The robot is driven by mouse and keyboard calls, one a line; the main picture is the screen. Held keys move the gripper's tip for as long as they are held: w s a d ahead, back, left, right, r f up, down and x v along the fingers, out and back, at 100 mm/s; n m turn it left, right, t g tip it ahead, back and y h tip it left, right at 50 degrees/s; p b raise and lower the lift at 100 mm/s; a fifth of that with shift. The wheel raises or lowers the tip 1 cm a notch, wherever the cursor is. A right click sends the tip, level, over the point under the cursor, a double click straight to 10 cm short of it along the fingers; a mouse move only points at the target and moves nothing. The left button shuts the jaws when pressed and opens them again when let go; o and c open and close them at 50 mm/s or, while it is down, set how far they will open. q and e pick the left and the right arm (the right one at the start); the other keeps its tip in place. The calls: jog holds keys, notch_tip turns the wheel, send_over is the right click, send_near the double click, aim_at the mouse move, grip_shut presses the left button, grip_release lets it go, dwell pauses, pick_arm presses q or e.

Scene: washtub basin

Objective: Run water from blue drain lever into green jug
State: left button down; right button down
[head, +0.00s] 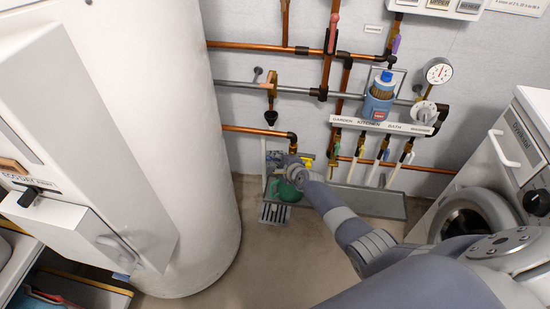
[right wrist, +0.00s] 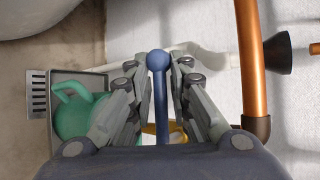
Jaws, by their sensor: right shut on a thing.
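The blue drain lever (right wrist: 159,61), a rod with a round ball end, stands between the fingers of my right gripper (right wrist: 158,78) in the right wrist view. The gripper is shut on it near the ball. In the head view my right gripper (head: 279,159) is small, low at the wall, and largely hides the lever. The green jug (head: 287,190) stands just below the gripper, partly covered by my arm. The jug also shows in the right wrist view (right wrist: 74,115), left of the fingers, its handle pointing left. No water stream is visible. My left gripper is out of view.
A grey drain trough (head: 370,203) with a slotted grate (head: 273,213) runs along the wall. Copper pipes (head: 255,130) and several coloured taps sit above. A white tank (head: 185,130) stands left, a dryer (head: 500,170) right. The floor between is clear.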

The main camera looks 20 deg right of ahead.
jog(key=shift+f, duration=0.1)
jog(key=c, duration=1.7)
grip_release()
jog(key=shift+o, duration=0.2)
jog(key=v, duration=1.2)
